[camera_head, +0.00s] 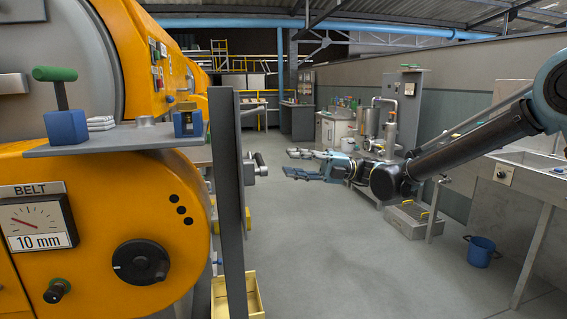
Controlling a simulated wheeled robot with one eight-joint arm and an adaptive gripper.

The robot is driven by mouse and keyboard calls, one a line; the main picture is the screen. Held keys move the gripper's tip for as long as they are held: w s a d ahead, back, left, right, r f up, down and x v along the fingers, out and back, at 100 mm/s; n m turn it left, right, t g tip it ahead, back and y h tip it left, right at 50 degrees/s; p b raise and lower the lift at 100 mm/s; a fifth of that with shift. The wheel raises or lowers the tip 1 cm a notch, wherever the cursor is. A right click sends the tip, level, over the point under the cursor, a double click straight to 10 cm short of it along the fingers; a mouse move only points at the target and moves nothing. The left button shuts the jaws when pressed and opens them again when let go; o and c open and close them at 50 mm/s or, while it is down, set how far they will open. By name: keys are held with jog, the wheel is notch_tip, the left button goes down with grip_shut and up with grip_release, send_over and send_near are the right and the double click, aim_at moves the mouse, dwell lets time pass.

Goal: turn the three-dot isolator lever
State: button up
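Three black dots (181,209) mark the orange machine housing (110,210) at left. A grey upright panel (229,205) stands right of the housing, seen nearly edge-on. A small grey handle-like part (260,160) sticks out from its right side; I cannot tell whether it is the three-dot lever, and the panel's face is hidden. My gripper (289,162) is in mid-picture, pointing left at about that part's height. Its fingers are apart with nothing between them. A gap shows between fingertips and handle.
A shelf (100,140) on the machine carries a green-topped lever (57,88) and blue blocks. A black knob (141,262) and BELT gauge (38,222) are below. A yellow crate (238,298), blue bucket (481,250) and sink bench (525,170) flank clear floor.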

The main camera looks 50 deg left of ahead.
jog(key=shift+v, duration=1)
